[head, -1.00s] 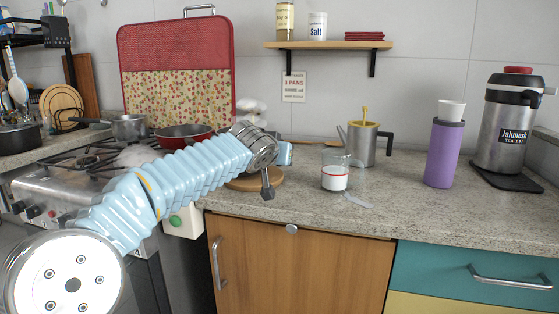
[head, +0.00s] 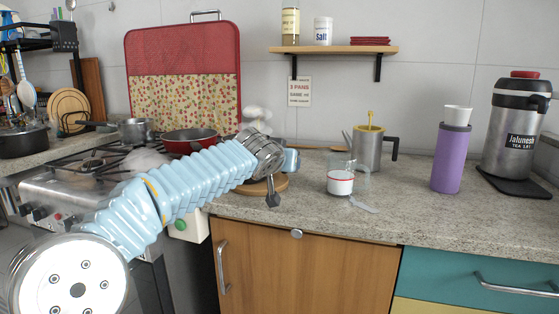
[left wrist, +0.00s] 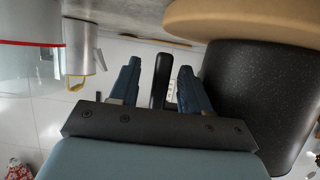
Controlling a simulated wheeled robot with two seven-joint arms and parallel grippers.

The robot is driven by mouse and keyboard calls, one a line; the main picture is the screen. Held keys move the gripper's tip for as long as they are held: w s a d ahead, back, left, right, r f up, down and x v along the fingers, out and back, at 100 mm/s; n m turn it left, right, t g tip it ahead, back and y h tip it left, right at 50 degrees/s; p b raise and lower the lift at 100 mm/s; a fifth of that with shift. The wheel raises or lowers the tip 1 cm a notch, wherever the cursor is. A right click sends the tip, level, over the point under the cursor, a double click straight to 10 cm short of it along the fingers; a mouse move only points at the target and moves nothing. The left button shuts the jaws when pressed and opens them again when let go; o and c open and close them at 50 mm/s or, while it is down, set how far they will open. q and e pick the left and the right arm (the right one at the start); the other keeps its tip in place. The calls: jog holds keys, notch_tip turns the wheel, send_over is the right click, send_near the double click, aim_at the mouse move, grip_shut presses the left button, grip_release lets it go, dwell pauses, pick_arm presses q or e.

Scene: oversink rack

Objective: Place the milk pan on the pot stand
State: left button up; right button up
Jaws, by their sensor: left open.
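A round wooden board (head: 281,184), which looks like the pot stand, lies on the counter right of the stove, partly behind my left arm. In the left wrist view, which is upside down, its edge (left wrist: 245,22) is at the top. A dark speckled pan (left wrist: 250,95) stands against it, apparently on it; I take this as the milk pan. My arm hides it in the head view. My left gripper (left wrist: 160,78) is open, with a dark bar (left wrist: 161,80), apparently the pan's handle, between its fingers. Contact with the fingers cannot be told. My right gripper is not in view.
A measuring glass (head: 340,178) and a metal jug (head: 368,150) stand right of the board. A purple bottle (head: 451,160) and a large flask (head: 512,130) are farther right. A red pan (head: 190,138) and a silver saucepan (head: 135,130) are on the stove. The front counter is mostly clear.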

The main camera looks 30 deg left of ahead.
pick_arm(q)
jog(key=v, duration=1.2)
jog(key=shift+b, duration=0.45)
